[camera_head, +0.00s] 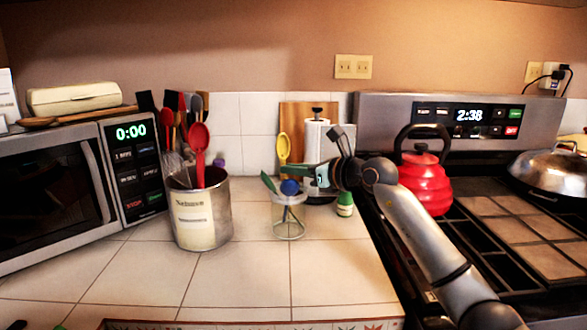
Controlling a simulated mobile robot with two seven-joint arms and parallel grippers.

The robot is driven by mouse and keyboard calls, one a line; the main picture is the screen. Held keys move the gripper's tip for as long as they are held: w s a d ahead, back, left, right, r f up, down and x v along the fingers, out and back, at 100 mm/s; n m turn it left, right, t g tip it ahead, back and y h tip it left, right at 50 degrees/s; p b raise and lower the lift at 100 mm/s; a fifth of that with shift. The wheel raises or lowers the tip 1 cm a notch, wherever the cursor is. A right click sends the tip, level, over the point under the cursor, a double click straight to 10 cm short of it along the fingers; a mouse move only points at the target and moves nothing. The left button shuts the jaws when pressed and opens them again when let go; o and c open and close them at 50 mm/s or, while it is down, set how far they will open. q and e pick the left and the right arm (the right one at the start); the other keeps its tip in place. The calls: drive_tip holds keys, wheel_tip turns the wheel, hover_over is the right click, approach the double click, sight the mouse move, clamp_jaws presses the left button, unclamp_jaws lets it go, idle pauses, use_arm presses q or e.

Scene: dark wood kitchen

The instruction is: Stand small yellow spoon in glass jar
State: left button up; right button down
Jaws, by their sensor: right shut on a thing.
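The small yellow spoon (283,147) is upright with its bowl at the top, above the glass jar. My right gripper (288,169) reaches in from the right and is shut on the spoon below its bowl. The glass jar (289,228) stands on the tiled counter just below the gripper and holds a green utensil and a blue one. The lower end of the spoon is hidden, so I cannot tell whether it is inside the jar. My left gripper is not in view.
A large metal utensil can (199,215) with a red spoon stands left of the jar. A small green bottle (345,204) and a paper towel roll (316,135) stand close by. A red kettle (425,183) sits on the stove at right.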

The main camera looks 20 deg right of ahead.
drive_tip(key=c, duration=0.9)
unclamp_jaws()
drive_tip(key=v, duration=1.2)
drive_tip(key=shift+s+b, duration=0.25)
drive_tip(key=shift+b, duration=0.15)
drive_tip(key=shift+d, duration=0.15)
